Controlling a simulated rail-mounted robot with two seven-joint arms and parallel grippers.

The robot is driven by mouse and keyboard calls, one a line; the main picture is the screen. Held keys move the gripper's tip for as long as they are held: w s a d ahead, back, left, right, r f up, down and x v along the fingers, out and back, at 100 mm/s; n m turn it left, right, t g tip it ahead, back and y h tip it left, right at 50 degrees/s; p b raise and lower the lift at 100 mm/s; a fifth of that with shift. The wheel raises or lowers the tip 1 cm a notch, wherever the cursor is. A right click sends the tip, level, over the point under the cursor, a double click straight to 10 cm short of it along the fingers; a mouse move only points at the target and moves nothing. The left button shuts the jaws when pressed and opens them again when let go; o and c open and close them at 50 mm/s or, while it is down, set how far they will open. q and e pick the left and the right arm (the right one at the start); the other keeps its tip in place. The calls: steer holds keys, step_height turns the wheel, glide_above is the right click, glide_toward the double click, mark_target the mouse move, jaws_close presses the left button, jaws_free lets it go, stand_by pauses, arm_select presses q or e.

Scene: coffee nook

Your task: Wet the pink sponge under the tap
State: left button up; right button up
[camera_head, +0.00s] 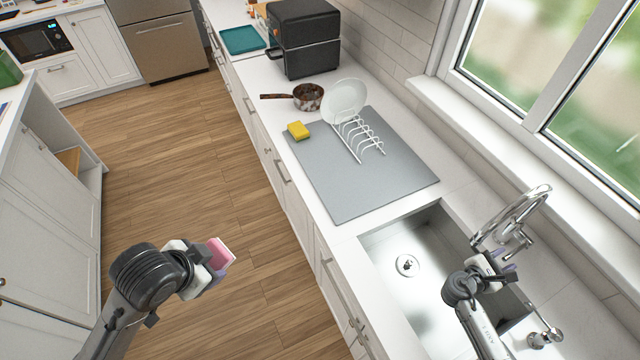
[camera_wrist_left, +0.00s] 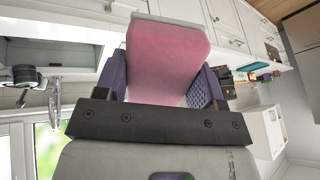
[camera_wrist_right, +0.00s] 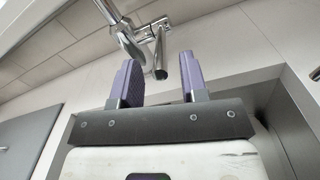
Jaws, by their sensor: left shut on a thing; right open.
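The pink sponge (camera_head: 221,253) is held in my left gripper (camera_head: 212,262), which is shut on it over the wooden floor, left of the counter. In the left wrist view the sponge (camera_wrist_left: 170,55) sits between the two purple finger pads. The chrome tap (camera_head: 516,215) stands behind the steel sink (camera_head: 410,290) at the right. My right gripper (camera_head: 503,268) is over the right part of the sink, close to the tap. In the right wrist view its fingers (camera_wrist_right: 160,82) are apart and empty, with the tap's spout (camera_wrist_right: 159,72) showing between them. No water shows.
A grey mat (camera_head: 340,195) beyond the sink holds a yellow sponge (camera_head: 298,131) and a white rack (camera_head: 360,138) with a plate (camera_head: 344,101). A brown pan (camera_head: 308,97) and a black oven (camera_head: 304,40) stand further back. The counter's front edge lies between my left gripper and the sink.

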mark_target(516, 251)
steer(key=shift+b+x, duration=0.45)
steer(key=shift+x, duration=0.85)
steer(key=shift+c, duration=0.2)
jaws_close()
